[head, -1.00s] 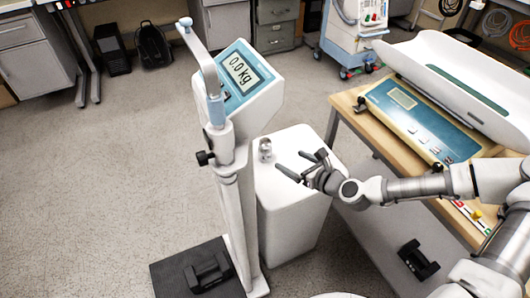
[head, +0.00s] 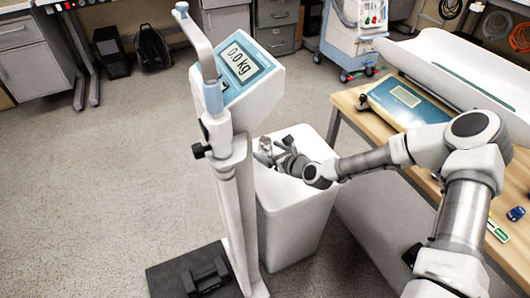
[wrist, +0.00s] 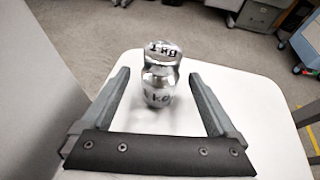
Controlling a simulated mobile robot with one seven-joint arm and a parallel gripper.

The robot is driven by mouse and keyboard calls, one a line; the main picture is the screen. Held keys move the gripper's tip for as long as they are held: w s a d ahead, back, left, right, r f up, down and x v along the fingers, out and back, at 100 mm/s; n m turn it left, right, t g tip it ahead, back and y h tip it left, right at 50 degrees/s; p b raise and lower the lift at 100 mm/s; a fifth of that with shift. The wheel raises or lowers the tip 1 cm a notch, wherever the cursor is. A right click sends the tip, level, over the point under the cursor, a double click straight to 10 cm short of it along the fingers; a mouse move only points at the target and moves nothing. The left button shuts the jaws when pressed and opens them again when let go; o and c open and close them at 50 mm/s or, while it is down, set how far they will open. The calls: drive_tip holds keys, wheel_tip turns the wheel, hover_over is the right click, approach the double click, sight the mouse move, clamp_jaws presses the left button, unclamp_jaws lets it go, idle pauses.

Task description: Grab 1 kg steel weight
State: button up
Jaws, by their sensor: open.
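The 1 kg steel weight (wrist: 160,78) is a shiny knobbed cylinder marked "1 kg". It stands upright on the white stand's top (wrist: 235,105). In the wrist view my gripper (wrist: 158,80) is open, with one finger on each side of the weight and gaps on both sides. In the head view the weight (head: 265,146) shows at the tips of my gripper (head: 268,151), partly hidden by the fingers. I cannot tell whether the fingers reach fully past it.
A column scale (head: 226,180) with a "0.0 kg" display (head: 241,63) stands just left of the white stand (head: 295,215). A black dumbbell-shaped weight (head: 205,278) lies on its base. A wooden table (head: 350,103) with a baby scale (head: 405,102) is at right.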

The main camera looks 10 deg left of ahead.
drive_tip(key=shift+x, duration=1.1)
clamp_jaws()
drive_tip(key=shift+r, duration=0.15)
